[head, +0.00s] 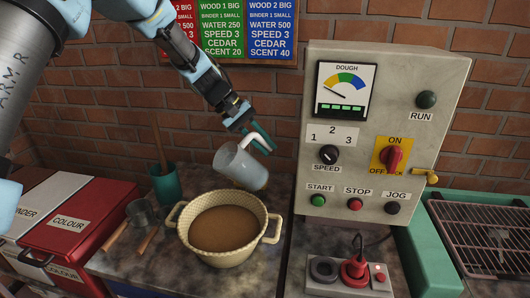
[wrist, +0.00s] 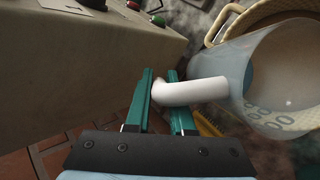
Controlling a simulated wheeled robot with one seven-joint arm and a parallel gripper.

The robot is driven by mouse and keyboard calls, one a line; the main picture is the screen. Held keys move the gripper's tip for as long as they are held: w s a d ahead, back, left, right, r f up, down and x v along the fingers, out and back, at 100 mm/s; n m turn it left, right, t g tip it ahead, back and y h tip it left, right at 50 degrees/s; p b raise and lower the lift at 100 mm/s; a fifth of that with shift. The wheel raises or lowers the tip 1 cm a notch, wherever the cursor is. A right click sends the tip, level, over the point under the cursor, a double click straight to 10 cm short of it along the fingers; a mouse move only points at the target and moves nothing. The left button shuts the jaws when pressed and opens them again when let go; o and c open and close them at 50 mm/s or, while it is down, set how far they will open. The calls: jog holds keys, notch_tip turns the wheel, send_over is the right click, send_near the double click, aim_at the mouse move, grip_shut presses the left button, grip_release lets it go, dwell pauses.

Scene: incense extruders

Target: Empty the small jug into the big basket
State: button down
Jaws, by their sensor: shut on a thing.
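The small jug (head: 240,166) is clear and bluish with a white handle. My gripper (head: 250,138) is shut on that handle and holds the jug tilted above the right rear of the big basket. The wrist view also shows the jug (wrist: 285,85) at the right, with its handle (wrist: 190,92) between my teal fingers (wrist: 165,100). The big basket (head: 222,257) is cream, woven and two-handled, and stands on the counter with a brown filling. Part of its rim shows in the wrist view (wrist: 262,18). I cannot tell how much the jug holds.
A grey control panel (head: 375,130) stands close to the right of the jug. A teal cup (head: 166,184) with a stick and a metal scoop (head: 140,212) are left of the basket. Red and white bins (head: 65,222) are further left. A red-knobbed device (head: 352,272) sits at the front right.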

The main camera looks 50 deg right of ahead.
aim_at(233, 149)
jog(key=shift+a+f+h+b, duration=0.15)
jog(key=shift+h+b, duration=0.35)
jog(key=shift+b, duration=0.65)
jog(key=h+b, duration=0.1)
jog(key=b, duration=0.2)
jog(key=a+r+m+g+h+b, duration=0.1)
jog(key=b, duration=0.3)
jog(key=shift+w+g, duration=0.2)
jog(key=shift+g, duration=0.1)
jog(key=a+h+b, duration=0.1)
jog(key=b, duration=0.4)
jog(key=a+g+h+b, duration=0.1)
jog(key=h+b, duration=0.1)
jog(key=b, duration=0.3)
jog(key=w+a+f+m+g+h+b, duration=0.1)
jog(key=b, duration=0.4)
jog(key=shift+w+a+b, duration=0.1)
jog(key=shift+a+b, duration=0.3)
jog(key=b, duration=0.2)
jog(key=a+g+h+b, duration=0.1)
jog(key=b, duration=0.1)
jog(key=a+m+h+b, duration=0.1)
jog(key=b, duration=0.1)
jog(key=shift+w+a+r, duration=0.2)
jog(key=shift+w+r, duration=0.05)
jog(key=shift+w, duration=0.15)
jog(key=shift+w+a+r+g+h+b, duration=0.15)
jog(key=shift+a+r+g+h+b, duration=0.35)
jog(key=shift+b, duration=0.35)
